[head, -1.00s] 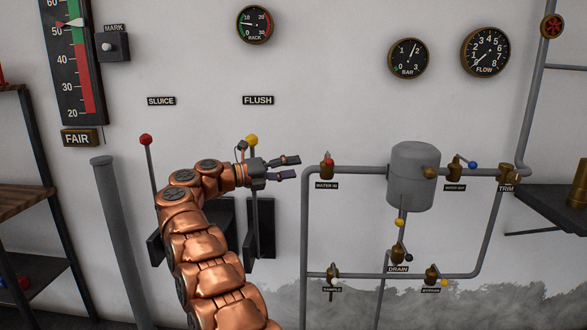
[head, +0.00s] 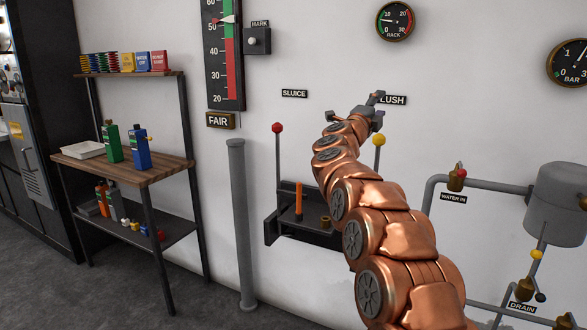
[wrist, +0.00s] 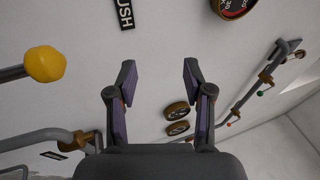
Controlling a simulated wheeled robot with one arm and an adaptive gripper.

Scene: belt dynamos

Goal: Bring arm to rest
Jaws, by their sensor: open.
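My copper arm reaches up from the lower right of the head view. My gripper (head: 376,102) is at its far end, in front of the wall, partly covering the FLUSH label (head: 394,100). In the wrist view my gripper (wrist: 160,95) has its two fingers spread wide apart with nothing between them. The yellow-knobbed lever (head: 379,140) stands just below and right of my gripper; its knob also shows in the wrist view (wrist: 45,64), apart from the fingers. The red-knobbed lever (head: 277,128) is upright to the left, under the SLUICE label (head: 294,93).
Pipes with a grey tank (head: 560,200) and valves are on the right. A shelf unit (head: 150,176) with bottles stands left, beside a grey post (head: 241,220). Floor between shelf and front is clear.

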